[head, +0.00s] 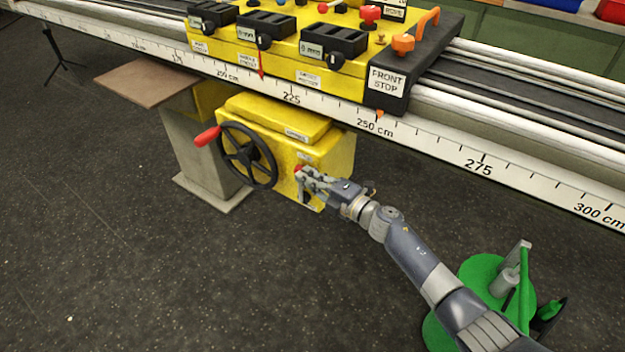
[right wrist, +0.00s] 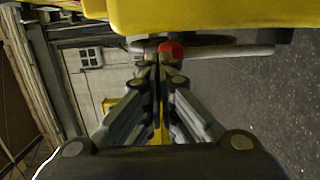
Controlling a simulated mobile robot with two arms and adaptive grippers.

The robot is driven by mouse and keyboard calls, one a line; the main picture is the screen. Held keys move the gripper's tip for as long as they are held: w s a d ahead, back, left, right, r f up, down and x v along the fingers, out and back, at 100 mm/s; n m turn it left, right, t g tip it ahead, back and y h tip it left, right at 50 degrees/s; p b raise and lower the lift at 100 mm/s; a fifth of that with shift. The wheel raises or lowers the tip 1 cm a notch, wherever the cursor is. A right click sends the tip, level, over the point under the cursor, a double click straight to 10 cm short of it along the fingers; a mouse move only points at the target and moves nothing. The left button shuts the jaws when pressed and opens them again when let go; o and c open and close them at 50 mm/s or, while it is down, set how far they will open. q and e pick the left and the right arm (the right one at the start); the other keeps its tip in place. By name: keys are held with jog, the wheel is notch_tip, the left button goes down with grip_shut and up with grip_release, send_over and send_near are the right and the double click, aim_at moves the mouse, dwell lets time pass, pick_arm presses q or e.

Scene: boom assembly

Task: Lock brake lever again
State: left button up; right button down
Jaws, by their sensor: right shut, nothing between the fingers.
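The yellow gearbox (head: 325,158) under the rail carries a black handwheel (head: 247,156) with a red handle (head: 207,136). A small red knob, which looks like the brake lever's end (head: 298,169), shows at the fingertips of my right gripper (head: 303,178). The right gripper is shut and empty at the box's front face. In the right wrist view the shut fingertips (right wrist: 157,62) are close beside the red knob (right wrist: 172,50), with a pale rod running right from it. I cannot tell whether they touch. The lever's base is hidden. My left gripper is out of view.
The long rail with a centimetre scale (head: 480,167) runs above the box. A yellow carriage with black boxes and a "front stop" block (head: 387,82) sits on it. A grey pillar (head: 205,155) stands at left. A green round-based object (head: 480,300) stands at lower right. The front floor is clear.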

jog(key=shift+w+a+r, duration=0.15)
jog(key=shift+a, duration=0.1)
dwell(0.4)
jog(key=v, duration=1.2)
